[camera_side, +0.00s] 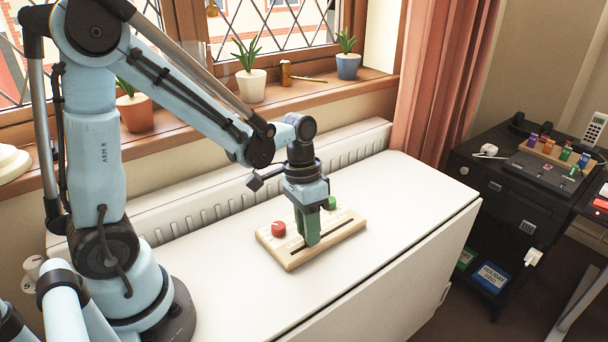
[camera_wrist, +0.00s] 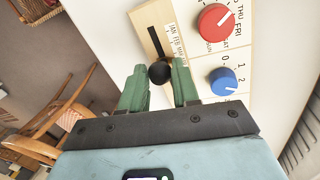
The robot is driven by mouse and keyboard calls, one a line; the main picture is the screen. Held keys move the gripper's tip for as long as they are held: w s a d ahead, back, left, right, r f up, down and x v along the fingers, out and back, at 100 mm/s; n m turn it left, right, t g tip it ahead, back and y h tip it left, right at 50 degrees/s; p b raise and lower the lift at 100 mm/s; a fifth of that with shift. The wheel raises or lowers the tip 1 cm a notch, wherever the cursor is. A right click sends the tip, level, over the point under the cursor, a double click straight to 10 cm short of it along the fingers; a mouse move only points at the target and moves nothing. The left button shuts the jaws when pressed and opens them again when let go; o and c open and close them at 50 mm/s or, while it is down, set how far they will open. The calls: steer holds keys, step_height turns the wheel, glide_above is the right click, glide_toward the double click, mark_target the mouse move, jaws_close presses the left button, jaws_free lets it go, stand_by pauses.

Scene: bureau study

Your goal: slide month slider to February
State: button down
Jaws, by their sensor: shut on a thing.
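The month slider's round black knob (camera_wrist: 160,72) sits between the two green fingers of my gripper (camera_wrist: 159,86), which is shut on it. The slider's dark slot (camera_wrist: 154,42) runs upward from the knob in the wrist view, beside a strip of month labels (camera_wrist: 177,40) starting JAN, FEB. The label level with the knob is hidden or too small to read. The slider belongs to a pale wooden board (camera_side: 293,262) on the white table. In the side view my gripper (camera_side: 306,240) points down onto the board and hides the knob.
A red dial (camera_wrist: 215,22) with day labels and a blue dial (camera_wrist: 223,80) with numbers sit close beside the slider. The side view shows a red knob (camera_side: 278,228) and a green knob (camera_side: 330,203). The white table top (camera_side: 400,200) is clear around the board.

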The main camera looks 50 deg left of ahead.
steer(key=shift+s, duration=0.95)
steer(key=c, duration=0.8)
jaws_free()
steer(key=shift+r, duration=0.1)
steer(key=shift+w+a+r, duration=0.1)
steer(key=shift+a+r, duration=0.25)
steer(key=shift+r, duration=1.6)
steer(key=shift+w+a+r, duration=0.1)
steer(key=shift+a+r, duration=0.3)
steer(key=shift+r, duration=1.55)
steer(key=shift+a+r, duration=0.35)
steer(key=shift+r, duration=1.6)
